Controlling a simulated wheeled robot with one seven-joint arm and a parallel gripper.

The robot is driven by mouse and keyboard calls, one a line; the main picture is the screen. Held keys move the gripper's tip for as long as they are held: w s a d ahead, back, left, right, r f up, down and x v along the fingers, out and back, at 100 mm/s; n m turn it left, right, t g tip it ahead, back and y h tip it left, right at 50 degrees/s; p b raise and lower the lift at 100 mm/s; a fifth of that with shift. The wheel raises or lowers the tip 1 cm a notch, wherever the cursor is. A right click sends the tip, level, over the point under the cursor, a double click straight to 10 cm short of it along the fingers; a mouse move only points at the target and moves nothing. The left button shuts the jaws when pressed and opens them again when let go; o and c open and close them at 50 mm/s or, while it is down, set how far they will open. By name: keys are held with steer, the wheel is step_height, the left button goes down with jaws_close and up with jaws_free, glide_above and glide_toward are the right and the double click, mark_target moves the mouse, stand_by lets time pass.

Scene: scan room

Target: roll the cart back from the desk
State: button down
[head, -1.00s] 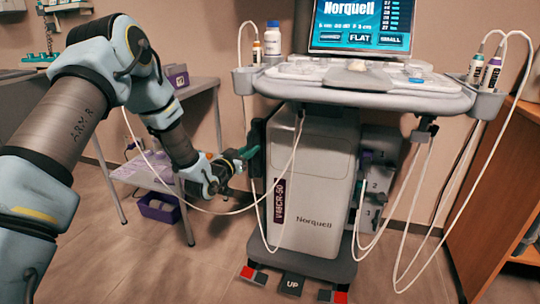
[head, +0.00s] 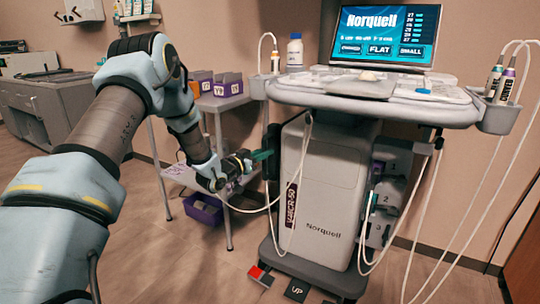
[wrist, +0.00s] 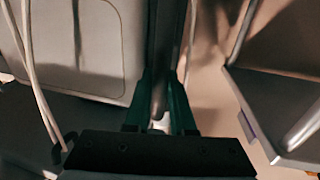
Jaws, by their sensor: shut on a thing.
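The cart (head: 325,185) is a pale grey Norquell scanner on a dark base, with a lit screen (head: 383,36) on top and a wide grey console shelf. It stands upright on the floor, right of centre in the head view. My gripper (head: 263,155) reaches its left side. The green fingers are shut on a dark upright bar (wrist: 161,45) on that side, seen between them in the wrist view (wrist: 162,105). The brown wooden furniture (head: 524,252) at the right edge may be the desk; only a small part shows.
A grey side table (head: 222,101) with boxes and a purple bin (head: 204,209) stands left of the cart, behind my arm. A grey counter (head: 60,103) is far left. White cables hang around the cart. Foot pedals (head: 297,290) jut from its base. Floor at front left is clear.

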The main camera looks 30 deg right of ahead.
steer(key=shift+s+d+r, duration=0.1)
steer(key=shift+s+d, duration=0.1)
steer(key=shift+d, duration=0.05)
steer(key=c, duration=0.8)
jaws_free()
steer(key=shift+o, duration=0.2)
steer(key=shift+a, duration=0.1)
steer(key=p+v, duration=0.1)
steer(key=v, duration=0.9)
steer(key=shift+a, duration=0.3)
